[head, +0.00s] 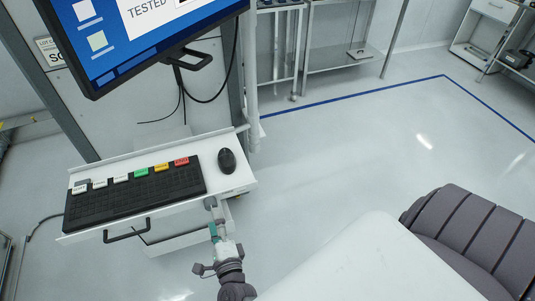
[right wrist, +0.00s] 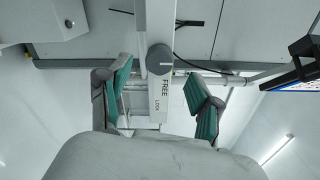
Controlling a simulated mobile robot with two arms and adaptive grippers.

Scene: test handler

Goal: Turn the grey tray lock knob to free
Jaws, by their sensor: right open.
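The grey lock knob (right wrist: 160,58) is a dark round disc in the right wrist view. It sits at the end of a white label plate (right wrist: 161,98) that reads FREE and LOCK. I cannot clearly tell which word the knob is set to. My right gripper (right wrist: 160,84) is open, with its green-padded fingers on either side of the plate and the knob between and beyond the tips, apart from them. In the head view my right gripper (head: 214,230) is just below the right front of the keyboard tray (head: 222,186). My left gripper is not in view.
The tray carries a black keyboard (head: 135,196) with coloured keys and a mouse (head: 227,160). A monitor (head: 145,40) hangs above. The floor to the right is clear as far as the blue line (head: 350,97).

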